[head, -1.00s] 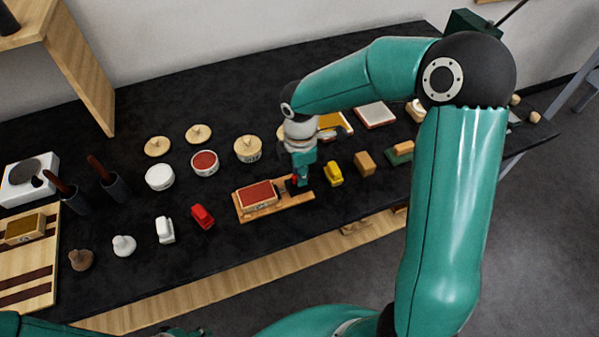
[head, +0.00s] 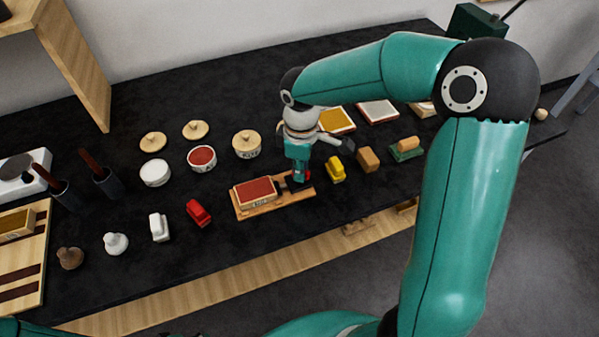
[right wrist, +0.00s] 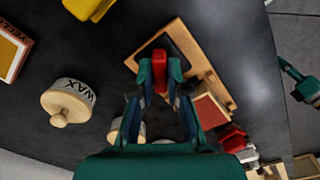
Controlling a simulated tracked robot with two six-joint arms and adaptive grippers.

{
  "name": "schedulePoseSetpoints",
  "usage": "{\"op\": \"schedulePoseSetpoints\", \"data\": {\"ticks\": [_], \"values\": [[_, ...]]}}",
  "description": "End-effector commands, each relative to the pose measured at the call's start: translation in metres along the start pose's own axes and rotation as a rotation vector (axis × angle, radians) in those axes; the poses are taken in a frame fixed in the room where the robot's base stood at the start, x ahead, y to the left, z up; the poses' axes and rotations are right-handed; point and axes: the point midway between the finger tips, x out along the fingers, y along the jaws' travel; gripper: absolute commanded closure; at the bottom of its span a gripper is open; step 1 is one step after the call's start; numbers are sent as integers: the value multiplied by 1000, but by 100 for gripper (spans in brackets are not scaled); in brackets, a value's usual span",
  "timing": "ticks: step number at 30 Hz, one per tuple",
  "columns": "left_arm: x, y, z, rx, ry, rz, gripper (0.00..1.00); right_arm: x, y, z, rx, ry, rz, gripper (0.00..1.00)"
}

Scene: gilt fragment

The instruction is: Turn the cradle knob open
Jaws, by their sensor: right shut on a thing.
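The cradle (head: 240,211) is a wooden board near the table's front edge; it also shows in the right wrist view (right wrist: 170,32). A block with a red top (head: 256,191) sits on its left part. My right gripper (head: 299,178) is over the board's right end, fingers down. In the right wrist view its fingertips (right wrist: 160,80) are closed on both sides of the red knob (right wrist: 159,68). The fingers partly hide the knob, and its turn angle cannot be read. A teal and dark part at the right wrist view's right edge looks like my left gripper (right wrist: 302,84); its jaws are unclear.
Close by are a yellow block (head: 336,168), a tan block (head: 368,159), a red block (head: 198,213) and a lidded wax jar (head: 247,145). An open red-filled jar (head: 202,158) stands further left. Bare black tabletop lies between them.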

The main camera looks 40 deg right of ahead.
Motion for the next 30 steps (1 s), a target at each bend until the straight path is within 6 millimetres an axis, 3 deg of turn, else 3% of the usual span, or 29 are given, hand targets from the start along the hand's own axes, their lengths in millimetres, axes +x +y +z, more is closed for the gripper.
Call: {"op": "schedulePoseSetpoints", "data": {"ticks": [18, 30], "values": [[28, -10, 0, 0, 0, 0, 60, 0, 2, -1, 584, 9, 6, 100], [38, -14, 0, 0, 0, 0, 60, -2, 2, -1, 862, 11, 5, 100]]}}
